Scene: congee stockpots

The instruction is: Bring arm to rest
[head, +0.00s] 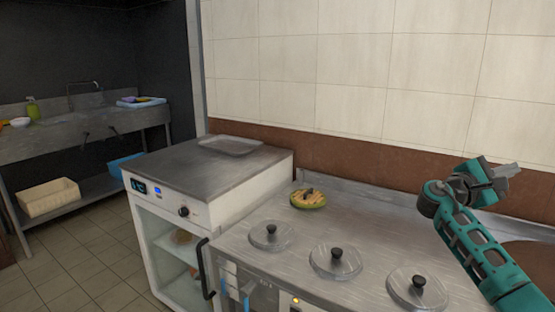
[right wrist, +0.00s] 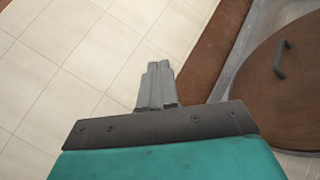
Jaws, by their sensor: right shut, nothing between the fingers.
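My right gripper (head: 506,170) is raised over the right end of the steel counter in the head view, in front of the tiled wall. Its fingers are together and hold nothing; the shut fingers also show in the right wrist view (right wrist: 160,84). The teal right arm comes up from the lower right corner. My left gripper is not in either view.
Several lidded pots (head: 335,262) are set in the steel counter. A green plate with food (head: 308,198) sits behind them. A brown round lid (right wrist: 285,90) lies at right. A white cabinet (head: 170,240) with a tray (head: 230,146) on top stands left; a sink is further back.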

